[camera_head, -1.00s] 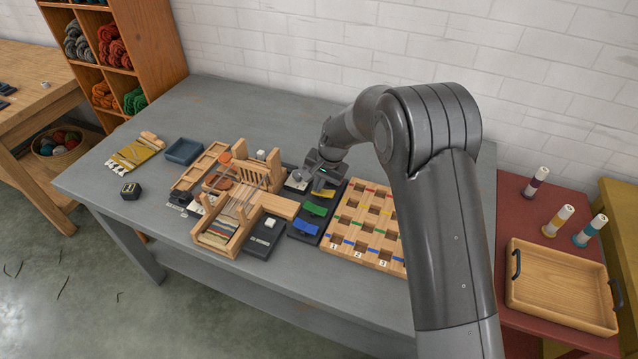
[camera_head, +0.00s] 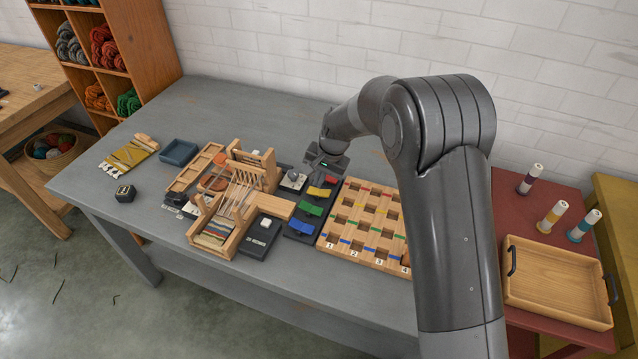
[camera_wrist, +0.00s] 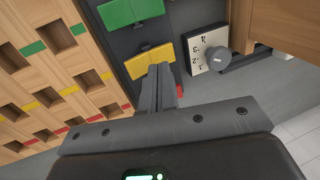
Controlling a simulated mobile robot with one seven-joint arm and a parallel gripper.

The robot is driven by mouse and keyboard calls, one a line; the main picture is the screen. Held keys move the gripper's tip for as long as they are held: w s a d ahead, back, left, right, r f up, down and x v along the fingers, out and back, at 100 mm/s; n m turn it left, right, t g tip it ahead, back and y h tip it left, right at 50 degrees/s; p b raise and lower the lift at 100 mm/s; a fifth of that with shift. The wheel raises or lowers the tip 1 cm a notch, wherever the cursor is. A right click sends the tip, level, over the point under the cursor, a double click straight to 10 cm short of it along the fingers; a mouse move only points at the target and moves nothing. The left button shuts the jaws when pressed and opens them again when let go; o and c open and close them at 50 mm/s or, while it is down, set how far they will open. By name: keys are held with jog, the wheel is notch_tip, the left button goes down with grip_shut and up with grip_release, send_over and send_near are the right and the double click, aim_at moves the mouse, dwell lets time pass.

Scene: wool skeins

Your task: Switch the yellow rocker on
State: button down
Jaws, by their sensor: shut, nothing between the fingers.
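The yellow rocker (camera_head: 319,191) sits on a dark switch panel between the green rocker (camera_head: 311,208) and the red rocker (camera_head: 330,180). In the wrist view the yellow rocker (camera_wrist: 138,66) shows two halves with a crease between them. My gripper (camera_wrist: 160,70) is shut and empty; its fingertips overlap the near edge of the yellow rocker in that view. I cannot tell whether they touch it. The red rocker (camera_wrist: 180,92) is mostly hidden behind the fingers. In the head view my gripper (camera_head: 314,177) is over the panel's far end. The rocker's on or off state is unclear.
A blue rocker (camera_head: 300,228) is at the panel's near end. A wooden slotted board (camera_head: 352,232) lies right of the panel. A dial unit (camera_wrist: 208,50) and a wooden loom (camera_head: 225,222) stand on the other side. The grey table's back (camera_head: 250,110) is clear.

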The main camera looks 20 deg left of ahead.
aim_at(321, 192)
notch_tip(321, 192, up, 12)
dwell(0.3)
dwell(0.3)
jog(key=s+d+r+t, duration=0.1)
jog(key=s+d+r, duration=0.2)
jog(key=d+r, duration=0.35)
jog(key=s+d+r+t, duration=0.1)
jog(key=s+d+r, duration=0.2)
jog(key=d, duration=0.7)
jog(key=s+d+r+t, duration=0.1)
jog(key=s+d+r, duration=0.2)
jog(key=d+r, duration=0.35)
jog(key=s+d+f+t+h, duration=0.2)
jog(key=s+d+h, duration=0.1)
jog(key=s+d, duration=1.4)
jog(key=shift+s+f+t, duration=0.3)
jog(key=shift+s+f, duration=0.1)
jog(key=shift+s, duration=0.3)
